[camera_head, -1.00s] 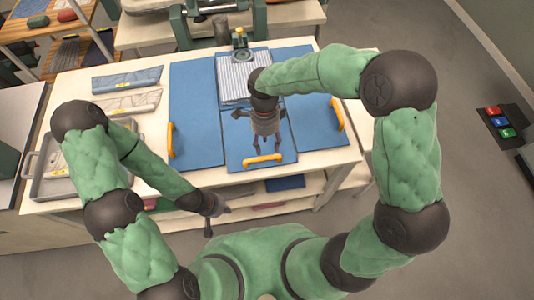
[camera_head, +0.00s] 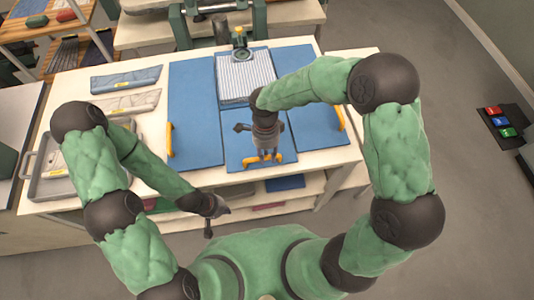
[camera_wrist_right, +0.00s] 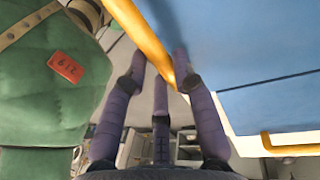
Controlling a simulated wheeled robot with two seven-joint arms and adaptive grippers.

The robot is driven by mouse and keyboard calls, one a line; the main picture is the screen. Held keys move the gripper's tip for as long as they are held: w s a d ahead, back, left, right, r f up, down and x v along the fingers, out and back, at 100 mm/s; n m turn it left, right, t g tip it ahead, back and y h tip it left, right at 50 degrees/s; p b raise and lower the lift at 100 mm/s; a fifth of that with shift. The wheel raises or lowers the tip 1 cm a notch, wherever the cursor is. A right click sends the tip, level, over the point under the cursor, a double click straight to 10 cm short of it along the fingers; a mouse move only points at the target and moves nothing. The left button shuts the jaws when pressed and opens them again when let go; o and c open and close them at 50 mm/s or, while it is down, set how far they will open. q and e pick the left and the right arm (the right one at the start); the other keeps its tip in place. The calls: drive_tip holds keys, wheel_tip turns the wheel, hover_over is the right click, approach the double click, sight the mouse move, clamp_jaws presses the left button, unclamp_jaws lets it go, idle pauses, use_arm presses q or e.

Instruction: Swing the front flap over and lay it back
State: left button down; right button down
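A blue folding board lies flat on the table, with a striped garment (camera_head: 246,76) on its back middle panel. The front flap (camera_head: 236,124) lies flat in front of it, with a yellow handle (camera_head: 279,158) at its near edge. My right gripper (camera_head: 268,156) points down at this handle and partly hides it. In the right wrist view the yellow handle (camera_wrist_right: 145,35) runs between the spread fingers of my right gripper (camera_wrist_right: 160,68); I cannot tell whether they touch it. My left gripper (camera_head: 222,210) hangs empty before the table's front edge, its opening too small to judge.
The left flap (camera_head: 195,100) and right flap (camera_head: 313,125) lie flat, each with a yellow handle. Folded garments (camera_head: 127,78) and a grey tray (camera_head: 35,188) are on the table's left. A small green-topped object (camera_head: 240,45) stands behind the striped garment.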

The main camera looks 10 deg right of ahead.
drive_tip(key=shift+r, duration=0.1)
drive_tip(key=shift+w+r+p, duration=0.15)
drive_tip(key=shift+r+p, duration=0.35)
drive_tip(key=shift+p, duration=0.1)
drive_tip(key=w+r+g+p, duration=0.5)
drive_tip(key=w+r+p, duration=0.3)
drive_tip(key=r+p, duration=0.2)
drive_tip(key=shift+r+g, duration=0.3)
drive_tip(key=shift+r, duration=1)
